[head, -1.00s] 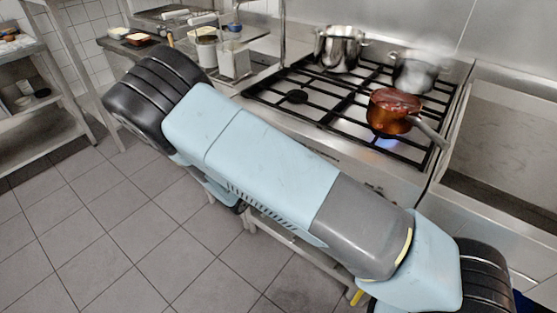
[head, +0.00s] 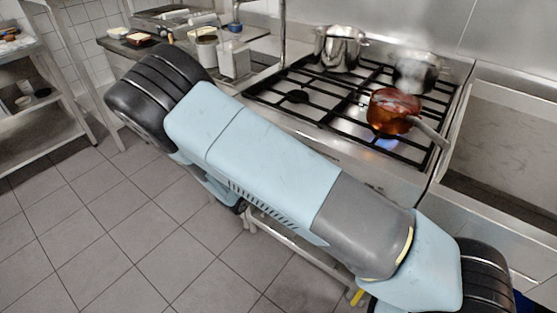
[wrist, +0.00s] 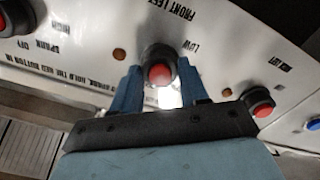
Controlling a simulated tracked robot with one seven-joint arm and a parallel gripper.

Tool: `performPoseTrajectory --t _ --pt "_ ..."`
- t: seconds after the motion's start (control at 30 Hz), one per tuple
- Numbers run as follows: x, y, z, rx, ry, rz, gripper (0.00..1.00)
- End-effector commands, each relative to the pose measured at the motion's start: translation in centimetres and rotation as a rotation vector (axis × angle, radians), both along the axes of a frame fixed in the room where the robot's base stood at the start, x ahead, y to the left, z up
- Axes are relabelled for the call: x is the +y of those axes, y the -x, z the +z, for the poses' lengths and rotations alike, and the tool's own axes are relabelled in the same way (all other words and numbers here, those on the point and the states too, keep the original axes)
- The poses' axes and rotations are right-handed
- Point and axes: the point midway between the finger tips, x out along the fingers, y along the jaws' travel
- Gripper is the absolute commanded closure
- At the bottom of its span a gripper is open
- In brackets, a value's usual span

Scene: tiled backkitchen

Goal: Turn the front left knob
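The front left knob (wrist: 158,56), dark with a red button in its middle, shows in the wrist view on the stove's pale front panel. The words FRONT LEFT stand upside down above it, with LOW to its right. My gripper (wrist: 160,80) has one blue finger on each side of the knob, with its tips close to the knob's sides. I see no clear gap, but cannot tell whether the fingers press on it. In the head view my arm hides the knobs and my gripper. The stove (head: 335,125) stands behind my arm.
A copper saucepan (head: 390,112) sits over a lit blue flame at the front right burner. Two steel pots (head: 338,50) stand on the back burners. A counter with containers (head: 232,58) is at the left.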

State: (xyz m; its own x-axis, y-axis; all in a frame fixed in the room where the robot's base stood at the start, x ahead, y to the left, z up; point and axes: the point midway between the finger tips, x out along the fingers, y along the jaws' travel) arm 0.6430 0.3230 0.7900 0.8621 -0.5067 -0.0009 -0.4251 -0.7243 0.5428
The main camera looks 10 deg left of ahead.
Motion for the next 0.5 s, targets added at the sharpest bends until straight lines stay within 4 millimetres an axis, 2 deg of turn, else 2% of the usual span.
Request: performPoseTrajectory --t 0.03,0.27,0.5 --pt "0.07 -0.01 -0.02 0.0 -0.001 0.002 0.52" --pt "0.03 -0.02 0.01 0.0 0.0 0.0 0.31" --pt "0.04 0.02 0.03 0.0 0.0 0.0 0.31"
